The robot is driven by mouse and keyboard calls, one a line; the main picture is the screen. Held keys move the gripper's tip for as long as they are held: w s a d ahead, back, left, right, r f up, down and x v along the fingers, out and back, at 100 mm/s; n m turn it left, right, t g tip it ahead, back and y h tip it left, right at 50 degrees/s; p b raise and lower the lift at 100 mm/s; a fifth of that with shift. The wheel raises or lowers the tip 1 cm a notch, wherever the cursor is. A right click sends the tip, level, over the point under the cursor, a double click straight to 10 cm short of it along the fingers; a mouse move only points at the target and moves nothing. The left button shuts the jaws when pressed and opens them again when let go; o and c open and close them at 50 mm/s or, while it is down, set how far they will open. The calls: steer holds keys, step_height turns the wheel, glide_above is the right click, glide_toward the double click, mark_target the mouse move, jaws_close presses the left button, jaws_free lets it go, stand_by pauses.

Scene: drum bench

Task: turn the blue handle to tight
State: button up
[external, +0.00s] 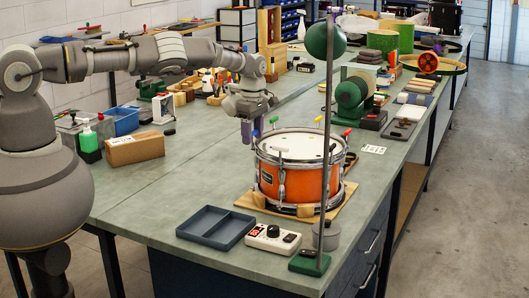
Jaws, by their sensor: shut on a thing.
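The drum (296,185) has an orange shell, a white head and metal hoops, and stands on a wooden board.
A tall green-based stand (325,150) rises close in front of the drum. A blue-grey tray (216,227), a white control box (273,239) and a grey round tin (327,235) sit at the front. A cardboard box (135,149) lies left. The bench between box and drum is clear.

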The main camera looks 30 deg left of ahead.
steer(key=m, duration=0.4)
steer(key=shift+r+m+p, duration=0.2)
steer(key=shift+m+p, duration=0.1)
steer(key=shift+p, duration=0.05)
steer(key=m, duration=0.3)
steer(key=shift+w+m, duration=0.1)
steer(key=shift+m, duration=0.2)
steer(key=m+p, duration=0.1)
steer(key=m, duration=0.2)
steer(key=shift+d+m, duration=0.1)
steer(key=shift+m, duration=0.2)
steer(key=shift+m+p, duration=0.3)
steer(key=shift+m, duration=1.5)
steer(key=o, duration=1)
steer(key=shift+o, duration=0.2)
steer(key=shift+f, duration=0.15)
